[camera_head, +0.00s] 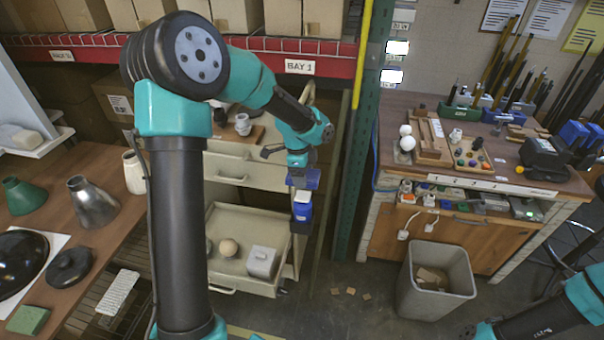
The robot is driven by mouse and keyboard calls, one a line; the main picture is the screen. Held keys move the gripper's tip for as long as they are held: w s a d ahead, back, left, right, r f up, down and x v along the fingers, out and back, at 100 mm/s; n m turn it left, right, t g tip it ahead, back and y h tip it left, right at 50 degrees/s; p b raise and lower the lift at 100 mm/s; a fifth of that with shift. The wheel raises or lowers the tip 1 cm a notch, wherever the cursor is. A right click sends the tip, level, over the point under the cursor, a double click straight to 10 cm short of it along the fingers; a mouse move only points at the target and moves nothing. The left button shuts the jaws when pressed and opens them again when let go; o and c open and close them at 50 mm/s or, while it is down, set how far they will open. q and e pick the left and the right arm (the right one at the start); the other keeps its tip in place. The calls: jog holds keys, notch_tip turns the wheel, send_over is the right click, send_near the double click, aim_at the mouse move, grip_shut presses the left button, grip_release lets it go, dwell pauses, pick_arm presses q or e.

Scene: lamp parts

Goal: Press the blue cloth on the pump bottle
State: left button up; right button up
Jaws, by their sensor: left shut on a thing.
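My left gripper (301,197) hangs at the end of my left arm, in front of the grey cart in the middle of the view. It is shut on a small blue thing (302,212) with a white upper part; at this size I cannot tell whether this is a bottle or includes cloth. I cannot make out a separate blue cloth or a clear pump head. A white bottle (134,173) stands on the left table, partly beside my arm. Part of my right arm shows at the lower right; its gripper is out of view.
A green post (358,170) stands right of my left gripper. A waste bin (437,280) and a cluttered workbench (480,178) stand further right.

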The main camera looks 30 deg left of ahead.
aim_at(303, 195)
pick_arm(q)
jog(key=shift+f, duration=3)
jog(key=shift+f, duration=0.85)
jog(key=shift+r, duration=3.55)
jog(key=w+d+n, duration=0.2)
jog(key=d+n, duration=0.3)
jog(key=d, duration=0.8)
jog(key=w+d+n+t+y, duration=0.1)
jog(key=d+n, duration=0.5)
jog(key=d, duration=0.8)
jog(key=shift+w, duration=0.5)
jog(key=shift+d, duration=0.1)
